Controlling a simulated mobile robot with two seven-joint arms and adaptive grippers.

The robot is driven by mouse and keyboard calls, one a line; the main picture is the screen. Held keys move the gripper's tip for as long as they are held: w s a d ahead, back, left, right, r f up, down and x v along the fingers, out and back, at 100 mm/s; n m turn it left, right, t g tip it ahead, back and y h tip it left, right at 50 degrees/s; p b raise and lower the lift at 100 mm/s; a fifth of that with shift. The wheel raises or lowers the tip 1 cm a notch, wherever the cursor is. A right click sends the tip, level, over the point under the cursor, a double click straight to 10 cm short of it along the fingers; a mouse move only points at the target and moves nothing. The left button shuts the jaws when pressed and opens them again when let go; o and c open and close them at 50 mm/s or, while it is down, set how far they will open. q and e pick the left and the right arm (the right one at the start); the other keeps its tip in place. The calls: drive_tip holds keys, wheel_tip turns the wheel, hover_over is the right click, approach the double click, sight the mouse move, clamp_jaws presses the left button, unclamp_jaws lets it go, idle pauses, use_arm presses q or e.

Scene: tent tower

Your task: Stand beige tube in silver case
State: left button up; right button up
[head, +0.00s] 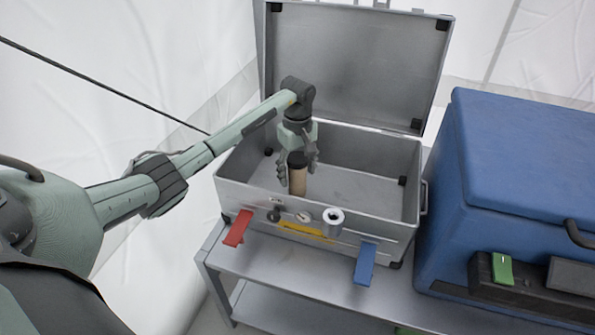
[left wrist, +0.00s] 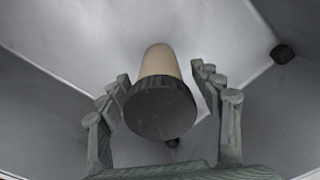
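The beige tube (head: 297,181) with a black cap is upright inside the open silver case (head: 392,208), near its front wall. The front rim is close to the tube's lower end, so I cannot tell for certain whether it touches the case floor. My left gripper (head: 297,172) points down into the case, with its fingers on either side of the tube. In the left wrist view the fingers (left wrist: 165,100) are spread, with gaps between them and the black-capped tube (left wrist: 160,62). My right gripper is not in view.
The case lid (head: 355,65) stands open at the back. The case sits on a grey shelf table (head: 300,290). Red (head: 238,228) and blue (head: 365,263) latches hang at its front. A large blue cooler box (head: 530,150) stands close on the right. The case floor is otherwise clear.

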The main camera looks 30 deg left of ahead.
use_arm(q)
drive_tip(key=shift+r, duration=0.2)
wheel_tip(320, 180, up, 2)
drive_tip(key=shift+r, duration=0.15)
wheel_tip(320, 180, up, 10)
drive_tip(key=shift+f, duration=0.25)
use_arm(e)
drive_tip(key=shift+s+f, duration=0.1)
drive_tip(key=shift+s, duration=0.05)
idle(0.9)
